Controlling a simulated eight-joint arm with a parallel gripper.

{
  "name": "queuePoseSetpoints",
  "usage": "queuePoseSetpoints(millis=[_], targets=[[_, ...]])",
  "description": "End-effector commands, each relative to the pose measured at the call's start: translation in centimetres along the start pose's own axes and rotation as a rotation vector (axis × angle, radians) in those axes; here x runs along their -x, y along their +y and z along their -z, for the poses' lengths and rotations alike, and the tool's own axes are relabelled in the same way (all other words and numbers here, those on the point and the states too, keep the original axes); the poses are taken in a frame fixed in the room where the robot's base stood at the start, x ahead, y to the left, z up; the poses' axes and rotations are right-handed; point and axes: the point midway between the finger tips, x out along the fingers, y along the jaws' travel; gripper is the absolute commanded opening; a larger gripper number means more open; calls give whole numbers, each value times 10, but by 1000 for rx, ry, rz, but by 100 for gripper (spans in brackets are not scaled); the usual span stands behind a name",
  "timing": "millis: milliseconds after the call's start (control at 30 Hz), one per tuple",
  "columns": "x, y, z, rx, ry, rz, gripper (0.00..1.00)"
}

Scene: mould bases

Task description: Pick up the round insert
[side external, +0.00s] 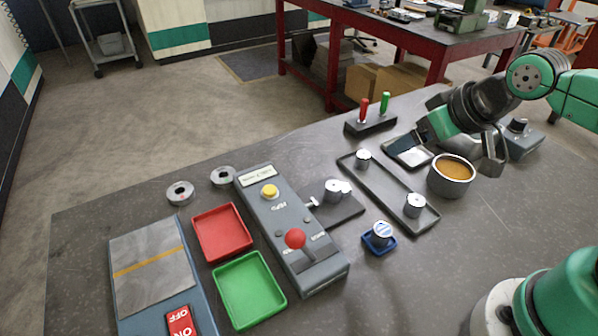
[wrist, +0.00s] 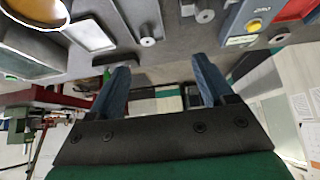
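Several silver round pieces stand on the table, and I cannot tell for sure which is the round insert. One silver cylinder (side external: 380,230) with a blue-marked top sits in a small blue tray (side external: 379,246). Two silver cylinders, one at the far end (side external: 363,158) and one at the near end (side external: 414,204), stand on a long dark mould base (side external: 386,186). Another silver piece (side external: 333,188) sits on a smaller dark base (side external: 341,213). My gripper (side external: 458,148) is above the table's far right, tilted; its fingers (wrist: 160,66) are spread and empty in the wrist view.
A pot of orange-brown content (side external: 452,171) and a shallow metal tray (side external: 408,152) are close below my gripper. A control box with red lever (side external: 295,239), red tray (side external: 222,231) and green tray (side external: 249,290) stand left. Two grey rings (side external: 180,193) lie behind them. Red and green handles (side external: 371,119) stand at the back.

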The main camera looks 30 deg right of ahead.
Motion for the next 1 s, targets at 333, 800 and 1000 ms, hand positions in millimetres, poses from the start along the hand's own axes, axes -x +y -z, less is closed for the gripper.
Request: queuePoseSetpoints(millis=[333, 800, 1000], targets=[[-5, -2, 3, 28, -40, 37, 74], [-70, -21, 24, 415, -109, 614, 74], [-99, -19, 20, 627, 101, 888, 74]])
